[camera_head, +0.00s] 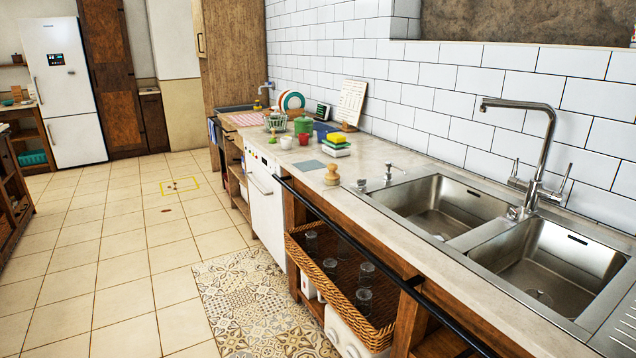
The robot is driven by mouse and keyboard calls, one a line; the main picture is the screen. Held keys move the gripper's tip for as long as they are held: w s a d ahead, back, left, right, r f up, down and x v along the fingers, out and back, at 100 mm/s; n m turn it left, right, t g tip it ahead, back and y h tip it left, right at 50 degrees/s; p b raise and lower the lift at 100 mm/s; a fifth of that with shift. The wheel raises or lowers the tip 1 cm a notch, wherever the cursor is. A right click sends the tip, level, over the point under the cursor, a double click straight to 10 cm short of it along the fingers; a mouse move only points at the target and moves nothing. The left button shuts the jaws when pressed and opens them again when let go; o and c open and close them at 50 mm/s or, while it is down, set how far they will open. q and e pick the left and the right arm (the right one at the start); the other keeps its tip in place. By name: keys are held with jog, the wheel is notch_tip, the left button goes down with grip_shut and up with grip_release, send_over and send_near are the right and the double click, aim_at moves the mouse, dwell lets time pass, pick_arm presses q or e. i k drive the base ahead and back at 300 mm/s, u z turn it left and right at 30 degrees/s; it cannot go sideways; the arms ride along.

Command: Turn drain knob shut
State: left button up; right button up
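A small metal knob (361,185), which looks like the drain knob, stands on the counter at the near left corner of the sink. It is too small to tell which way it is turned. A slim metal fitting with a spout (388,173) stands just right of it. The double steel sink (466,233) has two basins; both look empty, with a round drain at the bottom of the right one (541,298). A tall faucet (540,150) with two levers rises behind the divider. Neither of my grippers is in view.
A wooden brush (332,175), a yellow and green sponge stack (336,142) and a green jar (303,126) stand left of the knob. A dark rail (340,230) runs along the counter front, above a wicker basket (379,337) holding glasses.

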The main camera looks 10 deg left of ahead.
aim_at(360, 183)
jog(key=u, duration=0.55)
jog(key=k, duration=0.6)
jog(key=u, duration=1)
jog(key=i, duration=3.9)
jog(key=z, duration=0.9)
